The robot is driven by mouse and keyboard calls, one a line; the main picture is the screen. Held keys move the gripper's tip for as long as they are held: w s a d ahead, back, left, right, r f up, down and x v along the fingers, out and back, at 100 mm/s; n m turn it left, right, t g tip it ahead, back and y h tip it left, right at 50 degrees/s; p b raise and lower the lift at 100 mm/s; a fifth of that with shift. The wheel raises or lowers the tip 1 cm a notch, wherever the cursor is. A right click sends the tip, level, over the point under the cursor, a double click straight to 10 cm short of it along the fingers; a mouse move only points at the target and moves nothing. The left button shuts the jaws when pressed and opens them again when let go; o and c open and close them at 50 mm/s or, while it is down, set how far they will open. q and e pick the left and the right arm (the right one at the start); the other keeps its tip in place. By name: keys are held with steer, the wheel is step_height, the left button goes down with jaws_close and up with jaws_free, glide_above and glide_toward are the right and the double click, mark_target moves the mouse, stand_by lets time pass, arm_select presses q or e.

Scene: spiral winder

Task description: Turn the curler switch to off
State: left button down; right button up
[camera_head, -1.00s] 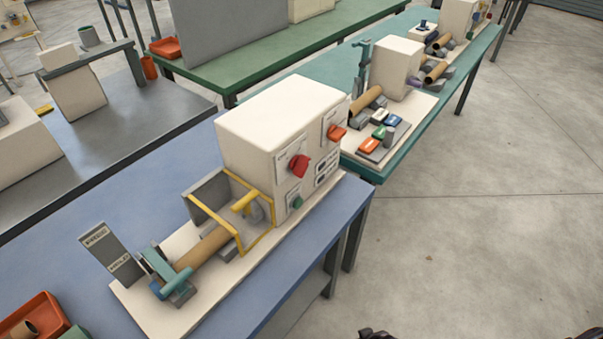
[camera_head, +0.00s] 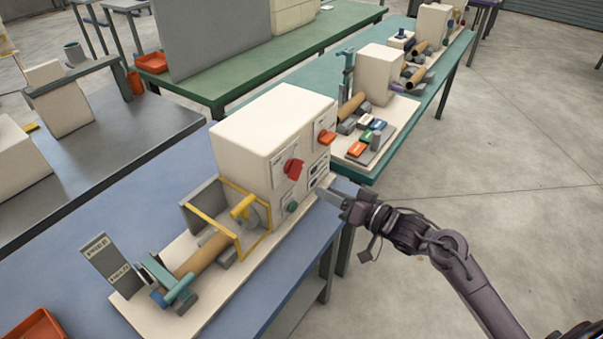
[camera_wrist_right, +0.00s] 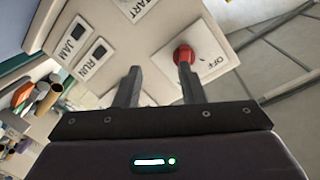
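A cream machine box (camera_head: 255,125) stands on the blue bench. Its front panel carries a large red knob (camera_head: 293,169), an orange-red knob (camera_head: 326,137) and a green button (camera_head: 292,206). I cannot read which one is marked curler. My right gripper (camera_head: 322,193) is close to the lower right of this panel. In the right wrist view my right gripper (camera_wrist_right: 159,70) is open, with nothing between its fingers. A red knob (camera_wrist_right: 183,54) on a plate marked OFF shows just beyond the right fingertip, partly overlapped by it; contact cannot be told. My left gripper is out of view.
A yellow guard frame (camera_head: 240,243) and a brown tube (camera_head: 201,255) sit on the machine's base, left of the panel. A teal bench (camera_head: 405,112) with similar machines stands behind. The concrete floor at right (camera_head: 510,190) is open.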

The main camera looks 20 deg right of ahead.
mark_target(300, 172)
steer(key=w+a+r+y+p, duration=0.1)
steer(key=w+a+r, duration=0.2)
steer(key=w+a, duration=0.2)
steer(key=shift+w+y+p, duration=0.35)
steer(key=shift+w+y, duration=0.05)
steer(key=shift+a+r, duration=0.1)
steer(key=shift+c, duration=0.3)
jaws_close()
